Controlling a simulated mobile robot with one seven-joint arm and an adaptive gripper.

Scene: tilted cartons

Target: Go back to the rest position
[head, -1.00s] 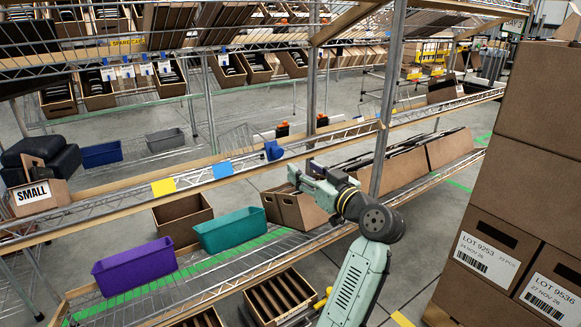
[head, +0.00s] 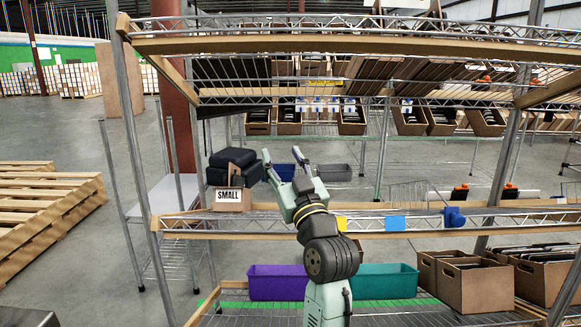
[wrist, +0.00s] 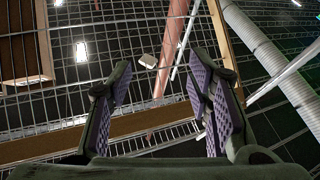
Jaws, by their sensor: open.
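My gripper (head: 283,167) is raised in front of the wire shelf rack in the head view, with its two fingers apart and nothing between them. In the wrist view my gripper (wrist: 163,95) shows purple-padded fingers spread wide, facing up toward wire mesh and the ceiling. A carton marked SMALL (head: 231,200) sits on the middle shelf left of my gripper, with black items (head: 233,160) seen at and behind it. My arm stands in front of the purple bin on the lower shelf.
The lower shelf holds a purple bin (head: 275,283), a teal bin (head: 390,281) and brown cartons (head: 478,285). The upper shelf edge (head: 350,44) runs above my gripper, and a rack post (head: 147,170) stands at left. Wooden pallets (head: 45,205) lie on the floor far left.

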